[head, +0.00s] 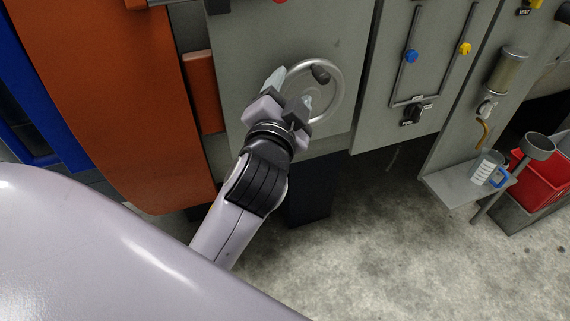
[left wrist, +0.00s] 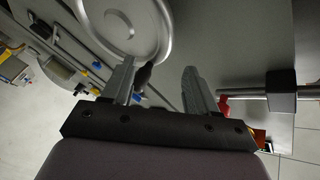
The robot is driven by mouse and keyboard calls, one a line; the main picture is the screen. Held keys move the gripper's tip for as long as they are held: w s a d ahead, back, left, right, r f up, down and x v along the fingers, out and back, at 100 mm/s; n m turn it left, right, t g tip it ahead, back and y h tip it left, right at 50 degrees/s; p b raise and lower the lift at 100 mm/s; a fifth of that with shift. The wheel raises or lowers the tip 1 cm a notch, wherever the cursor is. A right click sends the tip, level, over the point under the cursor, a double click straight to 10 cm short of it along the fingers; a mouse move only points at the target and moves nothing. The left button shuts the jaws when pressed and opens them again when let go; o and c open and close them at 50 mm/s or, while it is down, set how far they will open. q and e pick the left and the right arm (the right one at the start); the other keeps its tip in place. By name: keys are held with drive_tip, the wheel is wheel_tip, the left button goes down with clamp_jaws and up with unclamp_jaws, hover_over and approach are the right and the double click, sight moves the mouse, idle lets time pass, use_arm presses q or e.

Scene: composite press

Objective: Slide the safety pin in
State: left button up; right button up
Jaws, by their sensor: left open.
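My left gripper (head: 290,92) is open in front of a grey panel, its fingers over the left part of a metal handwheel (head: 338,108). In the left wrist view the open fingers (left wrist: 160,72) stand apart, with the wheel (left wrist: 165,28) beyond them and its dark knob (left wrist: 143,76) showing between them. I see nothing held. A red piece (left wrist: 223,104) shows beside the right finger, near a metal bar (left wrist: 250,95) that meets a black block (left wrist: 281,90). I cannot tell whether the red piece is the safety pin. My right gripper is not in view.
An orange panel (head: 120,100) stands left of the grey panel. To the right are slots with a blue knob (head: 411,56) and a yellow knob (head: 465,48), a shelf with a measuring jug (head: 484,168), and a red crate (head: 540,182). The floor below is clear.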

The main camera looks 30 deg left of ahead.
use_arm(q)
wheel_tip(320, 180, down, 14)
drive_tip(key=s+d+g+h, duration=0.2)
drive_tip(key=h, duration=0.2)
drive_tip(key=shift+s+m, duration=0.15)
drive_tip(key=shift+m, duration=0.15)
